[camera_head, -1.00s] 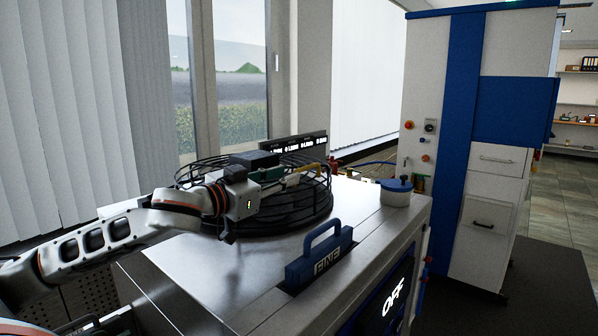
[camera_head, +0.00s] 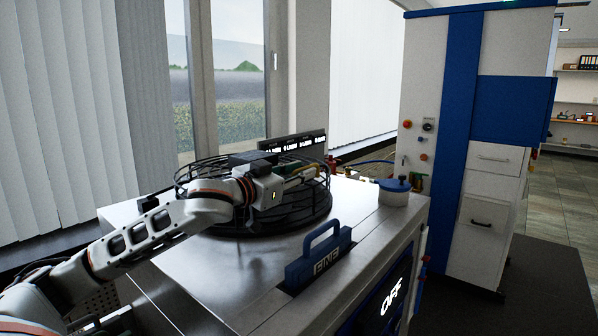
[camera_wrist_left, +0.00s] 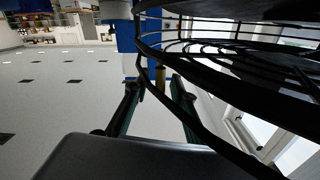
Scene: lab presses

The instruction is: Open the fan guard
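The fan guard (camera_head: 277,219) is a round black wire cage on top of the metal cabinet. My left arm reaches over its near left side. My left gripper (camera_head: 300,172), partly hidden behind its wrist, is at the guard's upper rim. In the left wrist view the gripper (camera_wrist_left: 156,84) has its two dark green fingers apart. A small yellow piece (camera_wrist_left: 160,78) shows between the fingertips, with a gap on each side. A black guard wire (camera_wrist_left: 146,70) crosses in front of it. I cannot tell whether a finger touches the guard. My right gripper is not in view.
A blue handle block marked FINE (camera_head: 319,262) stands on the cabinet top (camera_head: 225,265) near its front edge. A blue-lidded pot (camera_head: 394,192) stands at the right. A black display (camera_head: 292,146) is behind the guard. A tall white and blue machine (camera_head: 462,120) stands farther right.

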